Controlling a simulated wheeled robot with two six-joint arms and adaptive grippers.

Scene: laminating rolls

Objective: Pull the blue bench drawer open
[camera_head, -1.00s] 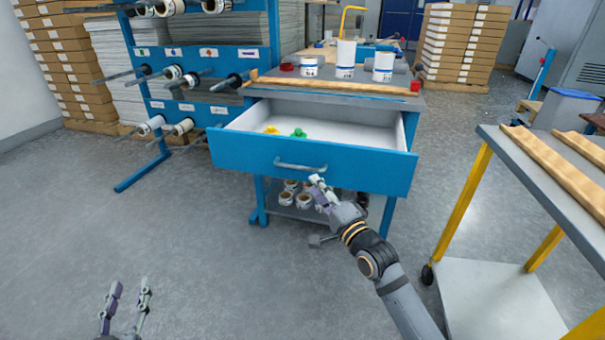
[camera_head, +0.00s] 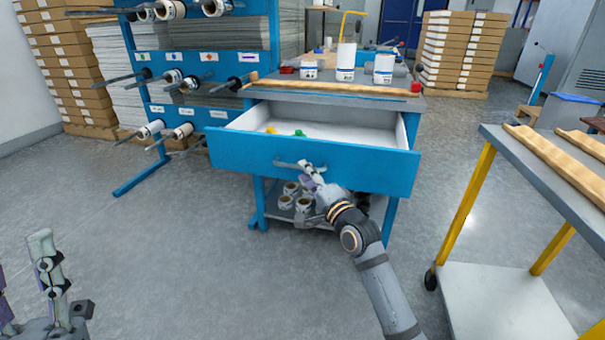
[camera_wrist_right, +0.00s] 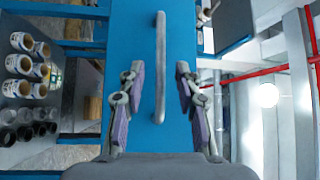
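The blue bench drawer (camera_head: 240,152) stands pulled out from the bench, its pale inside showing with small yellow and green items in it. Its handle (camera_head: 288,164) is a grey bar on the front; in the right wrist view the handle (camera_wrist_right: 160,65) runs upright between the fingers. My right gripper (camera_head: 307,170) is at the right end of the handle. In the wrist view its fingers (camera_wrist_right: 160,82) are spread, with gaps to the bar on both sides. My left gripper (camera_head: 22,270) is open and empty at the lower left, far from the drawer, partly cut off.
A wooden strip (camera_head: 330,87) and white containers (camera_head: 346,62) stand on the bench top. Several rolls (camera_head: 290,198) sit on the shelf below. A blue roll rack (camera_head: 190,65) is at the left, a yellow-legged cart (camera_head: 480,190) at the right. The floor in front is clear.

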